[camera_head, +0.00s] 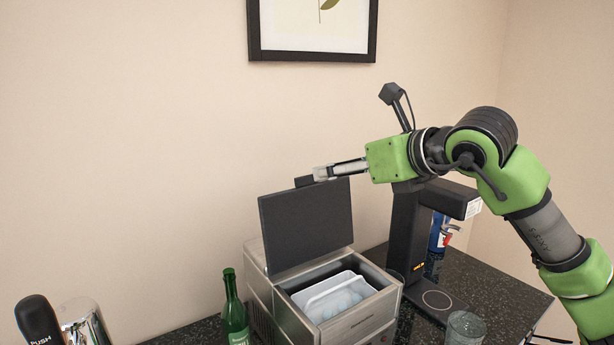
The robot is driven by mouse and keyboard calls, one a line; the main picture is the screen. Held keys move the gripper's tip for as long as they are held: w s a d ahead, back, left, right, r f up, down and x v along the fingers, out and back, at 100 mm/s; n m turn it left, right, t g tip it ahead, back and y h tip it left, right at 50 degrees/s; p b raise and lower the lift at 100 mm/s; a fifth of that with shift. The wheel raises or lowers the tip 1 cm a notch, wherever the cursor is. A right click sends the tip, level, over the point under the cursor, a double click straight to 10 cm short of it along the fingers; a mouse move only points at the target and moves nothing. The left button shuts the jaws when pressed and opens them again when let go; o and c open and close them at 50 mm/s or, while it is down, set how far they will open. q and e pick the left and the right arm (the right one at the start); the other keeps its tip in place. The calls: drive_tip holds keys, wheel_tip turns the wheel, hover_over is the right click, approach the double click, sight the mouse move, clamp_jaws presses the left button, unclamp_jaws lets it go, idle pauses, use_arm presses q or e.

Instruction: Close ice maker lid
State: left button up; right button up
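The ice maker (272,298) stands on the dark counter, a silver box with a white ice basket (322,286) showing inside. Its dark flat lid (305,226) is open and stands nearly upright at the back of the opening. My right gripper (318,174) is at the upper edge of the lid, its fingers pointing left. Whether it touches the lid, and how far its fingers are apart, I cannot tell. My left gripper is out of view.
A green bottle (234,315) stands left of the ice maker. A black dispenser machine (403,235) and a clear glass (465,328) stand to its right. A chrome push-top container (84,325) is at the lower left. A framed picture (312,56) hangs above.

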sight(307, 176)
drive_tip(key=p+x, duration=0.6)
drive_tip(key=x, duration=0.6)
drive_tip(key=shift+w+a+p, duration=0.15)
drive_tip(key=shift+w+p, duration=0.15)
drive_tip(key=shift+p, duration=0.05)
drive_tip(key=shift+w+a+f, duration=0.2)
drive_tip(key=shift+w+f, duration=0.15)
drive_tip(key=shift+w, duration=0.1)
